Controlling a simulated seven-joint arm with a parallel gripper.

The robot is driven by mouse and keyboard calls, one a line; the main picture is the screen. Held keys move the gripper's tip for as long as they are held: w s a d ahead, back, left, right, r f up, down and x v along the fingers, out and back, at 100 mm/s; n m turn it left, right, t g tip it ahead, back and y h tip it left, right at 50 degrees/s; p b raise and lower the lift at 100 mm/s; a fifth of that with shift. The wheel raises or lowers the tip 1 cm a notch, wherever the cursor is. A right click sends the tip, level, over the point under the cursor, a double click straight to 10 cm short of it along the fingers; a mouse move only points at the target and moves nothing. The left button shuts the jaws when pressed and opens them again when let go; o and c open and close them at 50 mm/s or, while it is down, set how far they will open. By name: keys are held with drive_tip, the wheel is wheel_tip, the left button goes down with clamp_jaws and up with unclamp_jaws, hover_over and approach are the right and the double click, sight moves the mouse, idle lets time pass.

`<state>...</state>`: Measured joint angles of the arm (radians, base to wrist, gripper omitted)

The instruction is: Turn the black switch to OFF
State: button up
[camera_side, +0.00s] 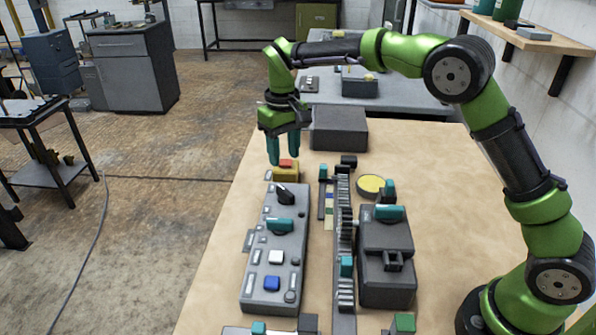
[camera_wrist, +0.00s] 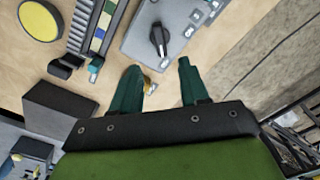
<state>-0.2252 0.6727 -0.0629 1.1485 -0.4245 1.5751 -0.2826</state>
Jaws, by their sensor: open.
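The black switch (camera_side: 285,194) is a rotary knob at the far end of a grey control panel (camera_side: 254,288). In the wrist view the switch (camera_wrist: 159,38) shows ahead of my fingertips, its bar roughly along the picture's vertical. My gripper (camera_side: 284,160) is above the table beyond the panel's far end, with teal fingers pointing down. In the wrist view my gripper (camera_wrist: 160,66) is open and empty, with a clear gap between the fingers. It is apart from the switch.
A yellow block with a red top (camera_side: 286,171) stands below my gripper, just beyond the panel. The panel also has a teal handle (camera_side: 280,225) and white and blue buttons. A toothed rack (camera_side: 345,225) and dark box (camera_side: 388,285) stand right. A dark grey box (camera_side: 340,128) is behind.

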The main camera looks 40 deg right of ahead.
wheel_tip(320, 180, up, 6)
drive_tip(key=shift+r, duration=0.2)
drive_tip(key=s+d+r+m+t+y, duration=0.1)
drive_tip(key=s+d+m+t, duration=0.1)
drive_tip(key=s, duration=1.2)
drive_tip(key=s+d+m+t+y, duration=0.1)
drive_tip(key=s+d+t, duration=0.3)
drive_tip(key=s, duration=0.9)
drive_tip(key=shift+s+d+r+m+t, duration=0.25)
drive_tip(key=shift+s+r+m+t, duration=0.15)
drive_tip(key=shift+t, duration=0.2)
